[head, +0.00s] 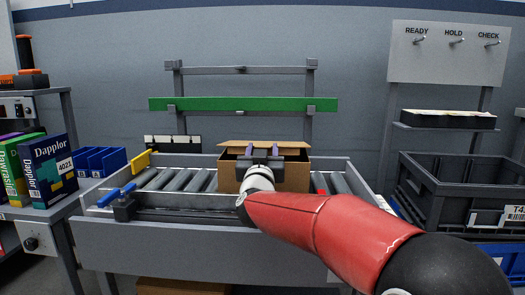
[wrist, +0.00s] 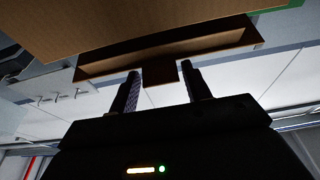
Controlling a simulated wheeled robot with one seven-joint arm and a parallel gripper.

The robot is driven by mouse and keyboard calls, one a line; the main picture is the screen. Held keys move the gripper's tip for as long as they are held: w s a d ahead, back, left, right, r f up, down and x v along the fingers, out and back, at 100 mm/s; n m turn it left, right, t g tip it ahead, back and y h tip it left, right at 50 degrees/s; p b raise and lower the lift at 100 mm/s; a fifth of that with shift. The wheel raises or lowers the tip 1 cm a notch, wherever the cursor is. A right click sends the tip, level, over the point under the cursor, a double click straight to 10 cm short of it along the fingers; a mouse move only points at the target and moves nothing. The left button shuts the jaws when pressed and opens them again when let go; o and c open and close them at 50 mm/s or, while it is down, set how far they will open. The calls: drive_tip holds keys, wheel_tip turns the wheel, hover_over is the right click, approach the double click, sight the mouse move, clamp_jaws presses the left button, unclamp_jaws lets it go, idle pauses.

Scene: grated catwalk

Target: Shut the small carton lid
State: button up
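The small brown carton (head: 297,173) stands on the roller conveyor, partly hidden behind my gripper. Its lid (head: 265,144) shows as a thin tan panel over the top, with a darker gap below it. My gripper (head: 263,151) is in front of the carton's upper part, its two purple-padded fingers pointing up and apart. In the wrist view a large cardboard panel (wrist: 150,22) fills the top, with a folded cardboard edge (wrist: 205,42) and a small brown tab (wrist: 160,73). The tab appears between the open fingers (wrist: 162,82); I cannot tell whether they touch it.
The conveyor (head: 180,180) has grey rollers, a yellow bracket (head: 140,161) and blue parts at its left. A green bar (head: 240,104) on a rack stands behind. Boxes (head: 53,170) are on the left shelf; a dark crate (head: 460,190) stands at right.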

drive_tip(key=shift+o, duration=1.2)
drive_tip(key=shift+r, duration=0.15)
drive_tip(key=v, duration=0.8)
